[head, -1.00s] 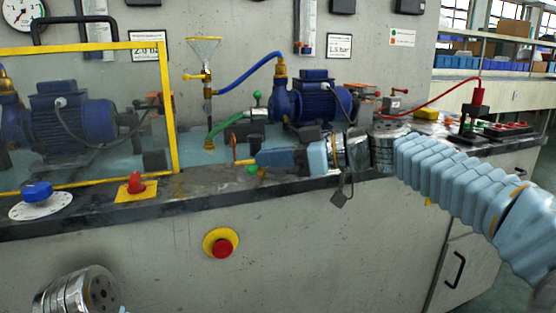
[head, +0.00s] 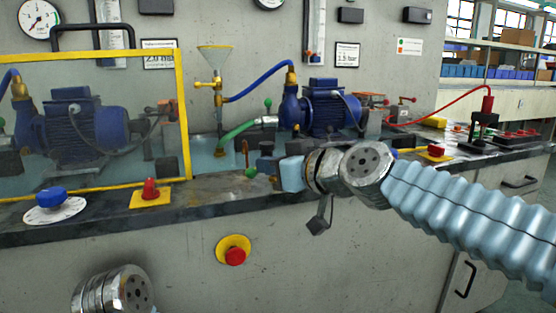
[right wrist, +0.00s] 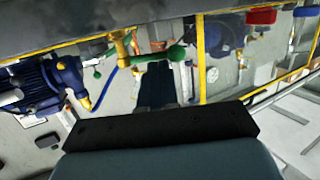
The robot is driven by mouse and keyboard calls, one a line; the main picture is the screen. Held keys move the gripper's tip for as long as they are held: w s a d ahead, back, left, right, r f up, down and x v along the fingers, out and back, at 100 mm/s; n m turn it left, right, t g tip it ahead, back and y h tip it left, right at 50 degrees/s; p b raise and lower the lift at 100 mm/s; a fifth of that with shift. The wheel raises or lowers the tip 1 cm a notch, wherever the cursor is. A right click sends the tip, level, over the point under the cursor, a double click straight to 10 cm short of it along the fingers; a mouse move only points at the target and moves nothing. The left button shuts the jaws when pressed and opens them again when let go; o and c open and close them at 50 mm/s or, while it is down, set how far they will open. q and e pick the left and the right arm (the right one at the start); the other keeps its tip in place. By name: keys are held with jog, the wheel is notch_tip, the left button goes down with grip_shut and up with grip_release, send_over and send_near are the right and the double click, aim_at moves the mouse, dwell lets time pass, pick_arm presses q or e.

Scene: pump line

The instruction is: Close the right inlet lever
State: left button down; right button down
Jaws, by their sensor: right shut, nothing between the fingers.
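The right pump (head: 325,108) is blue and stands on the bench. A lever with a green knob (head: 267,103) stands upright at its inlet, where a green hose (head: 237,130) joins; the knob also shows in the right wrist view (right wrist: 97,75). A lower green knob (head: 250,173) is near the bench's front edge. My right gripper (head: 266,164) is near this lower knob, below and in front of the inlet. Its dark fingers (right wrist: 157,88) look shut and empty in the right wrist view. Contact with a lever cannot be told. My left gripper is out of view.
A yellow-framed clear guard (head: 183,120) covers the left pump. A funnel (head: 215,58) on a brass pipe stands left of the right pump. A red button (head: 235,256) is on the bench front. A red cable (head: 440,108) runs at the right.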

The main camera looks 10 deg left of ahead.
jog(key=shift+s+a+r+m+t+h, duration=0.15)
jog(key=shift+a+r+m+t+h, duration=0.05)
jog(key=shift+a+m+t+h, duration=0.1)
jog(key=shift+f+p, duration=0.1)
jog(key=shift+p, duration=0.25)
jog(key=shift+w+a+f+p, duration=0.1)
jog(key=shift+w+a+p, duration=0.1)
jog(key=shift+a, duration=0.2)
jog(key=shift+w+a+f+p, duration=0.1)
jog(key=shift+a+p, duration=0.05)
jog(key=shift+a, duration=0.2)
jog(key=shift+w+a+r, duration=0.1)
jog(key=shift+a, duration=0.05)
